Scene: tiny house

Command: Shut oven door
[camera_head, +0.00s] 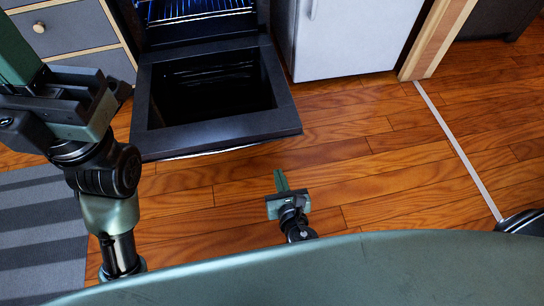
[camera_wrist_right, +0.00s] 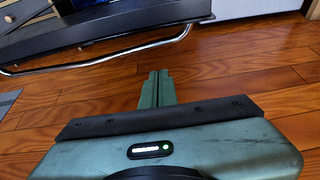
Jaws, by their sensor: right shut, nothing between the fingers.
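The oven door (camera_head: 287,118) is black and hangs fully open, lying roughly level in front of the oven. The lit oven cavity with a wire rack (camera_head: 200,8) shows behind it. In the right wrist view the door's curved metal handle (camera_wrist_right: 110,58) runs across the upper left, ahead of my gripper. My right gripper (camera_head: 280,178) is shut and empty, low over the floor in front of the door's right part, apart from it. It also shows in the right wrist view (camera_wrist_right: 157,88). My left arm is at the left of the head view; its gripper's fingertips are cut off or hidden.
A grey drawer cabinet (camera_head: 70,28) stands left of the oven. A white appliance (camera_head: 355,38) stands to its right, beside a wooden post (camera_head: 432,45). A striped grey rug (camera_head: 40,235) lies at the left. The wooden floor (camera_head: 390,170) at the right is clear.

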